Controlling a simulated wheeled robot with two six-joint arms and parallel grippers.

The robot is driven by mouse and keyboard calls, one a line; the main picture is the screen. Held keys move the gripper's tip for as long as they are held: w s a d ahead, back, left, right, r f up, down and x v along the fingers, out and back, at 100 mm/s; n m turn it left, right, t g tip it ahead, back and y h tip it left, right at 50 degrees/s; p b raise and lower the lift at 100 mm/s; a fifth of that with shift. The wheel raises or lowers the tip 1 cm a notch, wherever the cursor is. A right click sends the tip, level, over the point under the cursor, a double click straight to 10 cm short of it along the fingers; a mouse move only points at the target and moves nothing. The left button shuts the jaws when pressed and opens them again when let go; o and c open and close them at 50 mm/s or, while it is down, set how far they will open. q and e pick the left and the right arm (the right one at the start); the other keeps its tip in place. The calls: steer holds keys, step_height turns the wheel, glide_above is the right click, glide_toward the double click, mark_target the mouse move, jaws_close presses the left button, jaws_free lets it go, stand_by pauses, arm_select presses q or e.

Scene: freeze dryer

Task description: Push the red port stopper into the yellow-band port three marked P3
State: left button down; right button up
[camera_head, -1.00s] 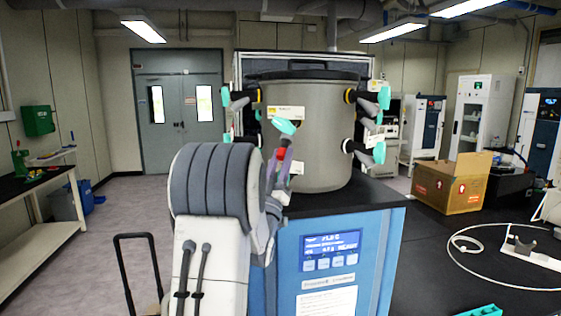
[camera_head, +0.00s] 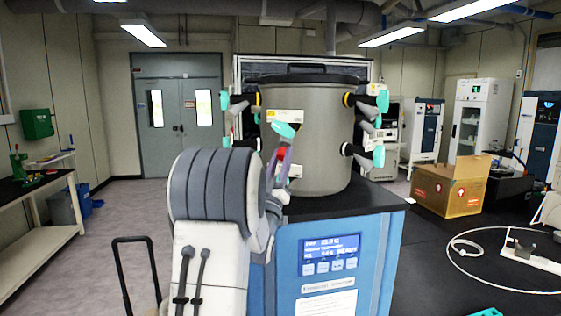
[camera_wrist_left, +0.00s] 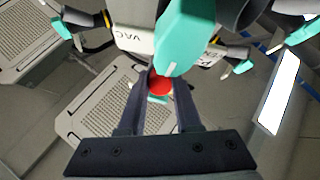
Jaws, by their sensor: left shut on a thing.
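The red port stopper (camera_wrist_left: 160,86) is between the two dark fingers of my left gripper (camera_wrist_left: 160,82), which is shut on it. In the head view the stopper (camera_head: 281,153) is a small red patch, partly covered by my left gripper (camera_head: 279,160), at the front of the grey drum (camera_head: 310,150). A teal valve handle (camera_head: 285,130) is just above it; in the wrist view this handle (camera_wrist_left: 185,38) overlaps the fingertips. Yellow bands show on an upper-left port (camera_head: 258,99) and an upper-right port (camera_head: 348,98). I cannot read a P3 mark. My right gripper is not in view.
More ports with teal handles (camera_head: 378,156) stick out from the drum's sides. The drum stands on a blue cabinet (camera_head: 385,260) with a lit display (camera_head: 331,246). A cardboard box (camera_head: 448,190) and a white tube (camera_head: 460,265) lie on the right.

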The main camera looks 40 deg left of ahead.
arm_select(q)
steer(key=shift+w+r, duration=0.2)
steer(key=shift+r, duration=0.05)
stand_by(0.4)
steer(key=c, duration=0.5)
jaws_free()
steer(key=b+v, duration=0.6)
steer(key=v, duration=0.4)
steer(key=shift+s+f+b, duration=0.1)
steer(key=shift+f+b, duration=0.05)
steer(key=shift+b, duration=0.15)
